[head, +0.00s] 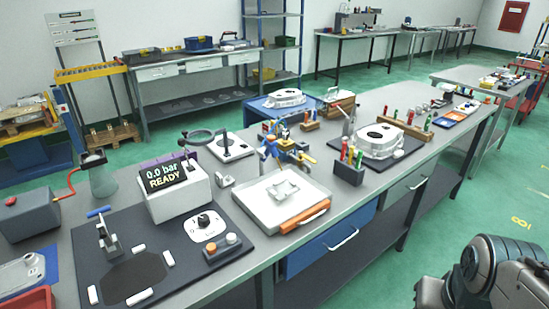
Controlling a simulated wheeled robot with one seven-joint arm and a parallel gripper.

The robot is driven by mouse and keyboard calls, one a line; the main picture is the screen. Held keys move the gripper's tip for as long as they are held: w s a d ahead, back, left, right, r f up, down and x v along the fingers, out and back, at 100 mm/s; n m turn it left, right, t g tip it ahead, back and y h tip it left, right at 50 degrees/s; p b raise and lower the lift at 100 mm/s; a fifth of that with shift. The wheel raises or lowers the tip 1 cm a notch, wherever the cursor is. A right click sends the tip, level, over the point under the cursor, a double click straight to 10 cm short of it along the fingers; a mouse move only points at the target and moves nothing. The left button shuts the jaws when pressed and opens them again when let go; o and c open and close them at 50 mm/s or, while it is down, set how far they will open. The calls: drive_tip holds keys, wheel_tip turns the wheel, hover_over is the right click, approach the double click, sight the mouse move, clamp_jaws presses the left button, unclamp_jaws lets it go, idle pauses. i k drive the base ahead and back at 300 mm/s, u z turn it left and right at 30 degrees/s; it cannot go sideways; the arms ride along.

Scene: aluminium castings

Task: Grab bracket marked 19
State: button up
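No number 19 is legible on any part in the head view. A small pale metal piece (283,188) lies in a light tray (252,217) with an orange handle on the near bench; it may be a bracket, but I cannot tell. Larger pale castings sit on a dark mat (380,140) at the right and on a blue surface (287,97) behind. Another metal part (22,271) lies at the far left front. Part of my arm shows at the lower right; my gripper is not in view.
The grey bench holds a pressure display box (178,188) reading 0.0 bar READY, a dark mat (150,250) with small fixtures, and a black block (350,170) with coloured-handled tools. Green floor (470,210) is clear at the right.

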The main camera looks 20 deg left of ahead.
sight(222, 183)
drive_tip(key=u, duration=0.15)
drive_tip(key=i, duration=0.7)
drive_tip(key=u, duration=1.1)
drive_tip(key=i, duration=0.55)
drive_tip(key=u, duration=0.65)
